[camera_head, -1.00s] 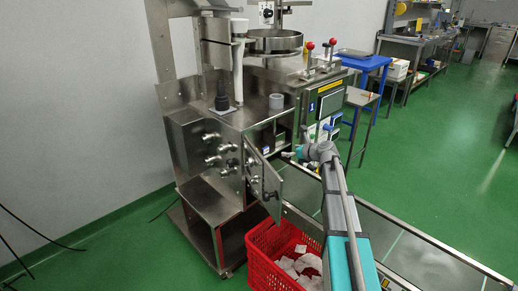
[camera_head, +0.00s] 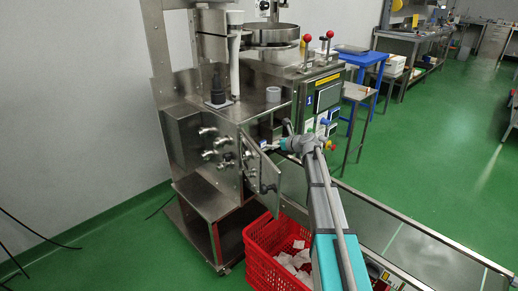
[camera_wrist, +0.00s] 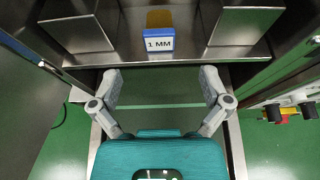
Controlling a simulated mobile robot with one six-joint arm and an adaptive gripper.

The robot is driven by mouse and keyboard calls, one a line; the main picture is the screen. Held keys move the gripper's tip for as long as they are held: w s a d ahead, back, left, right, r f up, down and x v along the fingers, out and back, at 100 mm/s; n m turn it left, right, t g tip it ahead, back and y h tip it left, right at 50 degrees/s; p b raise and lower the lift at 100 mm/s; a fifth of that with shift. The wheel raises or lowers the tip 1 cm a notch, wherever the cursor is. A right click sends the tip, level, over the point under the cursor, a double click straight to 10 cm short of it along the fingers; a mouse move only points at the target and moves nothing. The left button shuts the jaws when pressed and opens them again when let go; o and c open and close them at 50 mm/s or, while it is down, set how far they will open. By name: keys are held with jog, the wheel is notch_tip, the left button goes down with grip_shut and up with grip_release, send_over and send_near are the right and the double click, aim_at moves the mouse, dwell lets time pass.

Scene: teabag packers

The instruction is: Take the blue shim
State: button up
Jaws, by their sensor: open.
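The blue shim (camera_wrist: 160,44) shows in the wrist view as a small block with a blue edge and a white label reading "1 MM". It sits in a gap between two steel blocks of the machine, with a yellowish-brown piece (camera_wrist: 160,18) behind it. My gripper (camera_wrist: 160,78) is open and empty, its two fingers spread on either side of the shim's line and short of it. In the head view my gripper (camera_head: 272,146) reaches the opening in the machine's front, beside the open door. The shim is too small to make out surely there.
The open steel door (camera_head: 262,170) hangs near my arm. A red crate (camera_head: 262,262) with white teabags stands below. Knobs (camera_wrist: 290,112) are at the right in the wrist view.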

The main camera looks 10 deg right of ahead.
aim_at(263, 142)
jog(key=shift+x, duration=1)
jog(key=shift+f+b, duration=0.1)
jog(key=shift+b, duration=0.2)
jog(key=shift+b+x, duration=0.95)
jog(key=shift+x, duration=1.6)
jog(key=c, duration=1.2)
jog(key=shift+r, duration=0.25)
